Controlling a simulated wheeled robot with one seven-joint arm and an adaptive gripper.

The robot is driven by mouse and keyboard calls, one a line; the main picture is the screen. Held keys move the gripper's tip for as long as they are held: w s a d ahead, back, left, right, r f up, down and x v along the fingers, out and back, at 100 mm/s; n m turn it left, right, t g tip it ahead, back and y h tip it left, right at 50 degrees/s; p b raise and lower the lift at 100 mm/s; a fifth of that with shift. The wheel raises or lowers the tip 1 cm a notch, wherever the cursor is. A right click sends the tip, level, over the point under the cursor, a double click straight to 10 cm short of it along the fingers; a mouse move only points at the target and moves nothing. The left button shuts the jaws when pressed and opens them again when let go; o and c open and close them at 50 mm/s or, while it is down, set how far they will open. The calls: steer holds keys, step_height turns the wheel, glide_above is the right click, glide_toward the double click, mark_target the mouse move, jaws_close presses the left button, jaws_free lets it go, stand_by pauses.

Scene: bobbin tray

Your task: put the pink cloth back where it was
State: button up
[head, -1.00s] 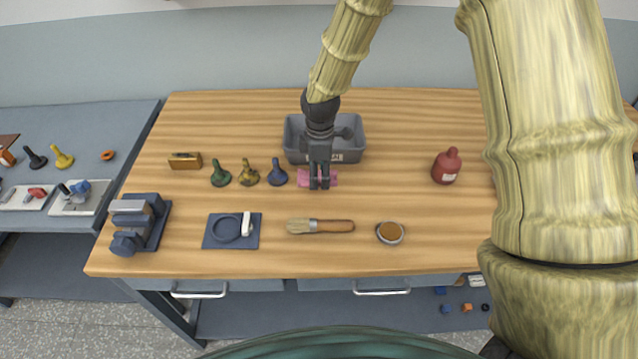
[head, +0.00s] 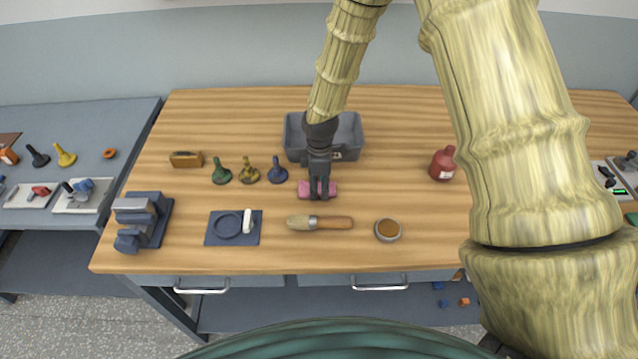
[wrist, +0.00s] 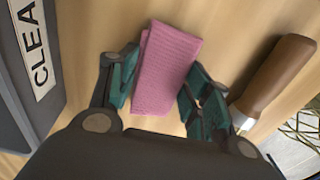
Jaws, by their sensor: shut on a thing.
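The pink cloth (head: 304,190) is a small folded piece in front of the grey bin, to the right of the blue cone-shaped piece. My gripper (head: 319,196) points down over it and hides its middle. In the wrist view the cloth (wrist: 168,65) lies between the two fingers of my gripper (wrist: 158,85), which is shut on it. I cannot tell whether the cloth touches the table or is held just above it.
The grey bin (head: 350,130) with a lettered label stands behind my gripper. A brush (head: 335,223) lies in front, with a round tin (head: 388,230) to its right. A blue cone-shaped piece (head: 278,174) stands close on the left.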

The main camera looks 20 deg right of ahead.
mark_target(319, 185)
steer(key=shift+f, duration=0.15)
steer(key=o, duration=1.1)
steer(key=shift+o, duration=0.2)
step_height(319, 185, up, 12)
steer(key=b, duration=0.4)
